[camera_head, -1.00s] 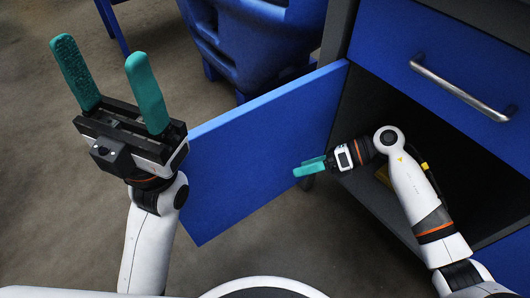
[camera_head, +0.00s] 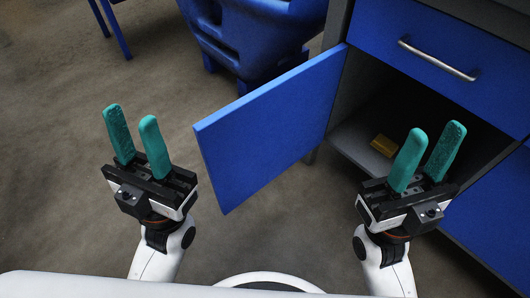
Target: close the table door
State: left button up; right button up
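The blue table door (camera_head: 268,130) stands wide open, swung out to the left of the cabinet opening, hinged at its far right edge. My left gripper (camera_head: 133,135) is open and empty, left of the door and apart from it. My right gripper (camera_head: 427,158) is open and empty, in front of the cabinet opening and right of the door, not touching it. The inner face of the door's handle side cannot be made out.
A blue drawer with a metal handle (camera_head: 437,60) is shut above the opening. A small yellow block (camera_head: 384,146) lies on the cabinet's lower shelf (camera_head: 352,142). A blue chair-like object (camera_head: 255,38) stands behind the door. The floor (camera_head: 285,215) below the door is clear.

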aim_at(246, 144)
jog(key=k+j+z, duration=0.2)
jog(key=j, duration=0.15)
jog(key=j+z, duration=0.2)
jog(key=j, duration=0.15)
jog(key=k+j+z, duration=0.2)
jog(key=j+z, duration=0.25)
jog(key=j, duration=0.15)
jog(key=i+j+z, duration=0.1)
jog(key=j+z, duration=0.3)
jog(key=j, duration=0.3)
jog(key=j+z, duration=0.4)
jog(key=j, duration=0.25)
jog(key=i+j+z, duration=0.15)
jog(key=j, duration=0.25)
jog(key=i+j+z, duration=0.15)
jog(key=i+j, duration=0.15)
jog(key=k+j+z, duration=0.1)
jog(key=j, duration=0.25)
jog(key=k+j+z, duration=0.1)
jog(key=k+j, duration=0.15)
jog(key=j, duration=0.1)
